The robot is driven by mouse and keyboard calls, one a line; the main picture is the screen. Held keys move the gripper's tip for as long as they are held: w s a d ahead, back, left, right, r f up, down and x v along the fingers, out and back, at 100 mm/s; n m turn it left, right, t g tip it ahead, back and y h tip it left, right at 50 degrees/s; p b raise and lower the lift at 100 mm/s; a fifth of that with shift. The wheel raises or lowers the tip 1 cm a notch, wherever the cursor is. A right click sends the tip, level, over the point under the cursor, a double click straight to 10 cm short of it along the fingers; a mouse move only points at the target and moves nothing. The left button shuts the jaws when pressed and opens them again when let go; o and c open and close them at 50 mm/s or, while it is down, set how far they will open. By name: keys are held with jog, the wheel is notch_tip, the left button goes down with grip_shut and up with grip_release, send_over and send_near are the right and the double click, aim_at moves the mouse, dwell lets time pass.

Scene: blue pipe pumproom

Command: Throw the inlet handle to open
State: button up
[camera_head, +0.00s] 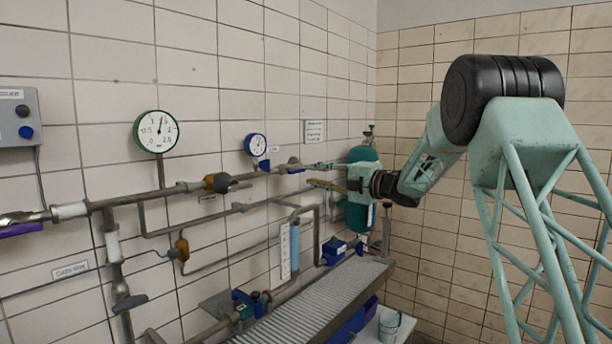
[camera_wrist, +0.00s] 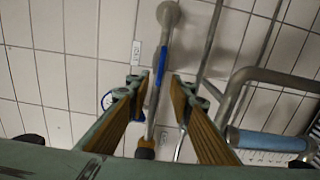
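My gripper (camera_head: 310,173) reaches left toward the wall pipes, its two fingers apart. In the wrist view my gripper (camera_wrist: 162,80) is open, with brown pads and nothing held. A slim blue bar (camera_wrist: 156,92), which looks like the inlet handle, shows in the gap between the fingers. It lies along a grey pipe (camera_wrist: 166,45), nearly in line with it. Whether the fingers are level with the bar or short of it, I cannot tell. A small label (camera_wrist: 136,52) is on the wall beside it; its text is too small to read surely.
A blue-rimmed gauge (camera_head: 255,145) sits close by above the pipe, and an orange-and-grey valve (camera_head: 219,183) is to its left. A green cylinder (camera_head: 362,155) stands behind my gripper. A ribbed bench (camera_head: 320,305) lies below. Open air is on the room side.

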jog(key=shift+v, duration=1.25)
